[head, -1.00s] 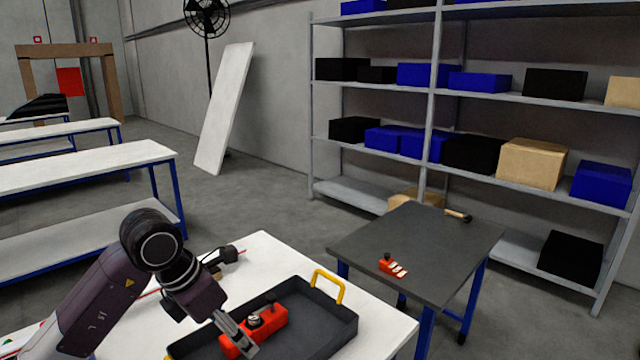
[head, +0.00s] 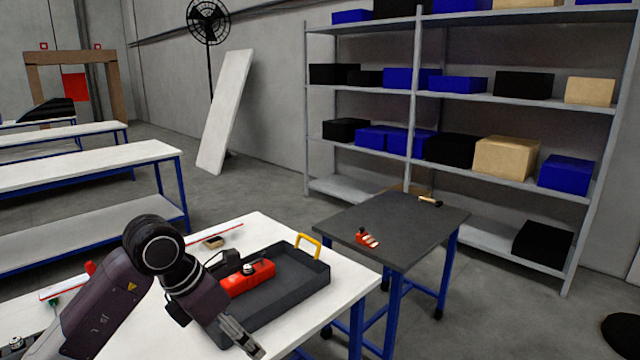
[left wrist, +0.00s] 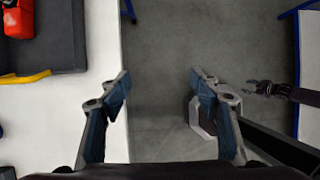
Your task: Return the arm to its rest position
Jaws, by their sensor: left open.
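My left gripper (head: 246,343) is low in the head view, past the front edge of the white table, empty and clear of the red part. In the left wrist view its two fingers (left wrist: 160,82) are spread over bare floor beside the table edge, with nothing between them. The red part (head: 248,279) lies in the black tray (head: 318,280) and also shows at the top left of the left wrist view (left wrist: 18,20). A dark gripper-like end (left wrist: 266,89), apparently my right gripper, shows small at the right; its jaw state is unclear.
The white table (head: 352,281) carries the tray, with its yellow handle (head: 308,243). A dark table (head: 395,222) behind it holds a red tool (head: 367,238) and a hammer (head: 430,201). Shelving (head: 411,120) stands at the back. Floor shows between table edges in the wrist view.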

